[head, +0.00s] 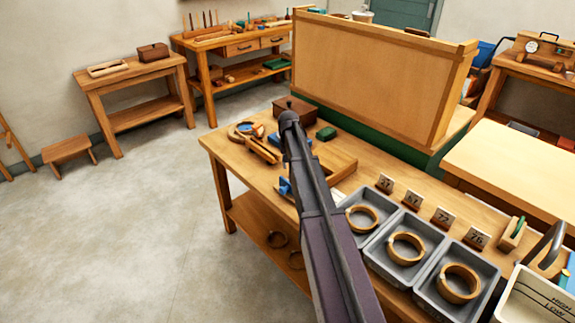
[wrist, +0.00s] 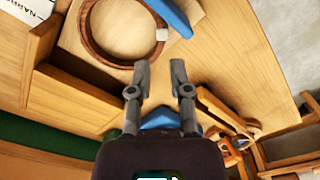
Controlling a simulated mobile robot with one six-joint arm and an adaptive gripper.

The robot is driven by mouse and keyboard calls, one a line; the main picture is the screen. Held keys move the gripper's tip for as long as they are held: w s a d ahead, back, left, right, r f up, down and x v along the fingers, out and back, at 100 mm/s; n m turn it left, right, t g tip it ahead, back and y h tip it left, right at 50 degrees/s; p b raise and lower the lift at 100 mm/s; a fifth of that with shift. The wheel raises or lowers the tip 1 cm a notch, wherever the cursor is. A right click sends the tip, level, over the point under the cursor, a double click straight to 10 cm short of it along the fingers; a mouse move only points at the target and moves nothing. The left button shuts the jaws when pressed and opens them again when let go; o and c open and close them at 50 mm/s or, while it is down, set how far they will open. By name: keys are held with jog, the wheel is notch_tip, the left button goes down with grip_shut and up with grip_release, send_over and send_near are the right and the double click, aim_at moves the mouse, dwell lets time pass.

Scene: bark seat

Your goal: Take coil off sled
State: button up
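A brown ring-shaped coil (wrist: 88,42) lies on a pale wooden board that looks like the sled (wrist: 70,40), at the top of the wrist view. A small white piece sits at the coil's right edge, and a blue part (wrist: 170,14) lies beside it. My gripper (wrist: 159,67) is open and empty, its two fingertips apart and just below the coil in the picture. I cannot tell how high it is above the bench. In the head view my arm covers the gripper and the coil; a blue part (head: 285,187) shows left of the arm.
Grey trays (head: 443,242) with ring coils stand at the bench's right, with numbered cards (head: 443,218) behind. A brown box (head: 294,107), a green block (head: 326,133) and wooden tools (head: 262,150) lie at the far end. A tall wooden panel (head: 372,75) rises behind the bench.

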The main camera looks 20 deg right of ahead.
jog(key=shift+f+b, duration=3.75)
jog(key=shift+f, duration=0.3)
grip_shut()
